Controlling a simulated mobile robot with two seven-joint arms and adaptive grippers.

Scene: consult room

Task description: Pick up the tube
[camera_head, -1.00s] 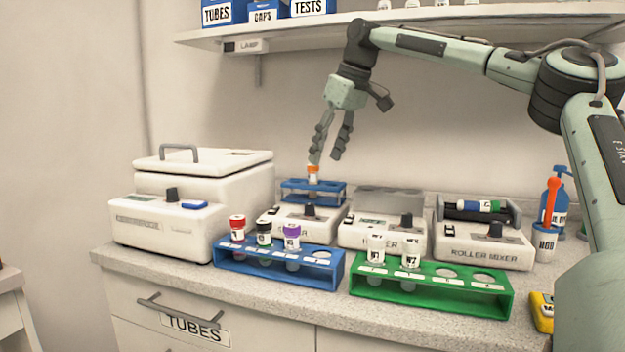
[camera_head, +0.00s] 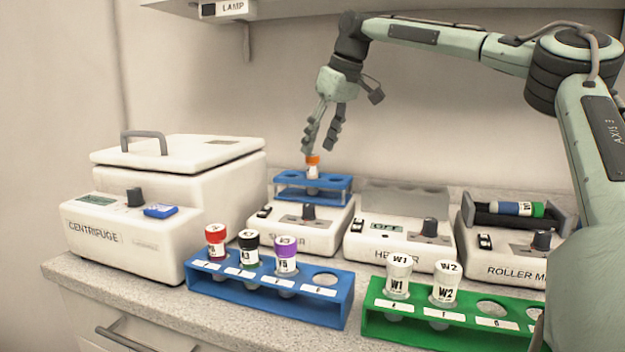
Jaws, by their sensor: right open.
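The task does not say which tube. An orange-capped tube (camera_head: 312,166) stands upright in the small blue rack on top of the shaker (camera_head: 302,214). My right gripper (camera_head: 321,150) points down just above this tube, its fingers open; whether a finger touches the cap I cannot tell. Red-capped (camera_head: 215,238), black-capped (camera_head: 249,245) and purple-capped (camera_head: 286,253) tubes stand in the blue rack (camera_head: 325,308) in front. White-capped tubes W1 (camera_head: 398,276) and W2 (camera_head: 444,283) stand in the green rack (camera_head: 470,338). My left gripper is not in view.
A white centrifuge (camera_head: 130,235) with a closed lid stands at the left. A heater (camera_head: 398,240) and a roller mixer (camera_head: 510,250) holding a tube (camera_head: 510,208) stand to the right of the shaker. A shelf (camera_head: 300,8) hangs above. My right arm covers the right side.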

